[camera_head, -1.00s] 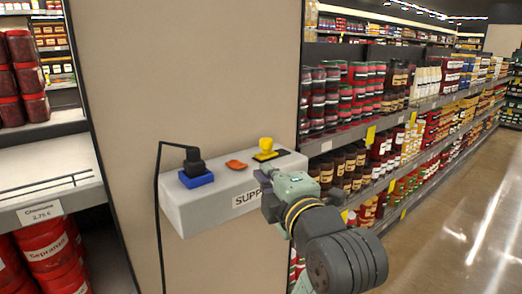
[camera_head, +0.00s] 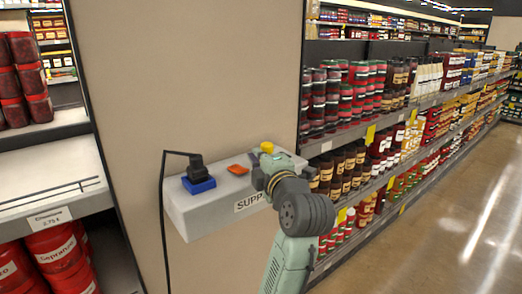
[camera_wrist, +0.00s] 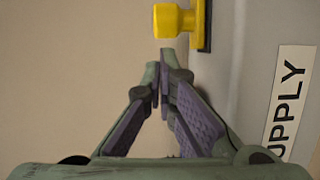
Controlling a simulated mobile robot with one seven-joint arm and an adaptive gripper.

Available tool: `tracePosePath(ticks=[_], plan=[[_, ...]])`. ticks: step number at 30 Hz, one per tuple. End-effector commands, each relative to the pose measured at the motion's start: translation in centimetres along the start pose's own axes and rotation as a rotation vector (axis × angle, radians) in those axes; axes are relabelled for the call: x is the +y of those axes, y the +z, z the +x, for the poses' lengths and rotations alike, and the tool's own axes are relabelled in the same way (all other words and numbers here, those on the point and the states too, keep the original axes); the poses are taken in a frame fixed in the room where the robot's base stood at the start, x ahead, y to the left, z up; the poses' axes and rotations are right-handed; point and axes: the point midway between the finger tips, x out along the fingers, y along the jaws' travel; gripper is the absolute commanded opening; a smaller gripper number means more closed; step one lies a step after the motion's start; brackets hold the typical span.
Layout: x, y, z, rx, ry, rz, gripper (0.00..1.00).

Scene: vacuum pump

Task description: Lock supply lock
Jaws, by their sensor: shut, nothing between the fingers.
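The supply lock is a yellow knob (camera_head: 267,147) on top of the grey box, at its right part. In the wrist view the yellow knob (camera_wrist: 172,21) and its yellow base on a dark plate show at the top edge, cut off there. My gripper (camera_wrist: 161,62) is shut and empty, its fingertips just below the knob in that picture, with a small gap visible. In the head view my gripper (camera_head: 258,178) is beside the knob, and my arm hides the lock's lower part.
The grey box (camera_head: 195,217) labelled SUPPLY is fixed to a beige pillar. It also carries an orange switch (camera_head: 238,169) and a black plug (camera_head: 195,168) on a blue block (camera_head: 199,185), with a black cable hanging left. Stocked shelves stand on both sides; the right aisle floor is clear.

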Motion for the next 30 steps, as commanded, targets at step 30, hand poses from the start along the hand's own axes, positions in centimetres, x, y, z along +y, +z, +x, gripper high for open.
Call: tracePosePath(ticks=[30], plan=[[0.1, 5.3, 2.2, 0.0, 0.0, 0.0, 0.0]])
